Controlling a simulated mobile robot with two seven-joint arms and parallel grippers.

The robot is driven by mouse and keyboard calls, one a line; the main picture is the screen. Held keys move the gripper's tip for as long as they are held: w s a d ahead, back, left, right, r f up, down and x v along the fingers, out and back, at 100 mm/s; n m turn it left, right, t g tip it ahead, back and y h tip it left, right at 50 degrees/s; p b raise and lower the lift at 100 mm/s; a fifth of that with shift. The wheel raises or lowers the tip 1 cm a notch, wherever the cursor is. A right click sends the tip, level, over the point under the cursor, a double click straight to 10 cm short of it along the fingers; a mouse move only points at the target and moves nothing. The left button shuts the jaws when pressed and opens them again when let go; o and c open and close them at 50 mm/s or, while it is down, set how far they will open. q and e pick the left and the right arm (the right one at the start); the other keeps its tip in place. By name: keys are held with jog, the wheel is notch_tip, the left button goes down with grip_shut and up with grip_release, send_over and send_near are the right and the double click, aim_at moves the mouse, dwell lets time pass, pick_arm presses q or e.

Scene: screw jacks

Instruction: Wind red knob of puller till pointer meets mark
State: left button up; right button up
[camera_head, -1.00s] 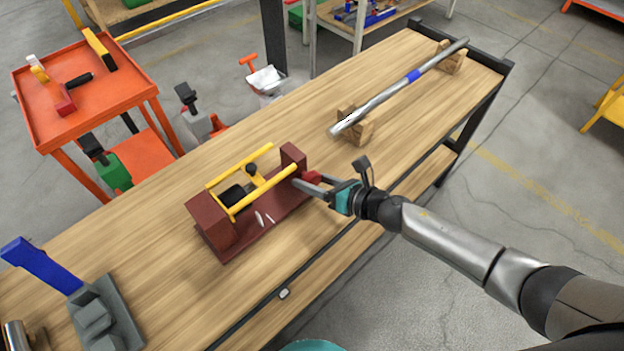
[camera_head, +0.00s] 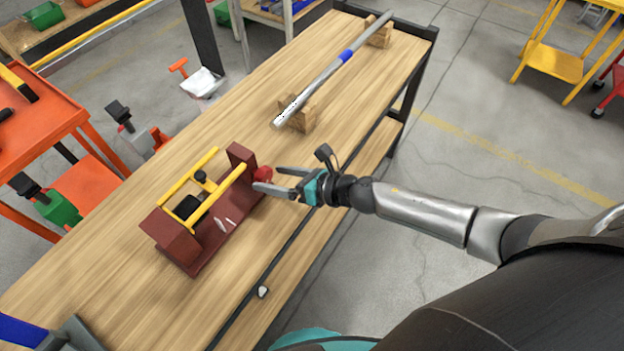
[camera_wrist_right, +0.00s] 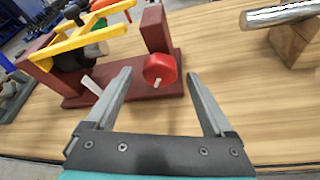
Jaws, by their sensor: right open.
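The puller (camera_head: 205,245) stands on the wooden bench, a dark red frame with two yellow rods and a black part between them. Its red knob (camera_head: 263,174) sticks out of the upright end plate on the right side. The knob also shows in the right wrist view (camera_wrist_right: 160,70), with a small pale mark on its face. My right gripper (camera_head: 268,179) is open, its two fingers pointing at the knob. In the wrist view the knob lies between the finger lines, beyond or near the tips; contact cannot be told. White pointer-like strips (camera_head: 225,223) show on the puller's near side. My left gripper is out of view.
A metal bar with a blue band (camera_head: 346,56) rests on wooden blocks (camera_head: 298,114) at the back of the bench. A grey fixture with a blue handle (camera_head: 28,332) stands at the front left. Bare bench lies around the puller.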

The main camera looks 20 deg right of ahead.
jog(key=v, duration=1.2)
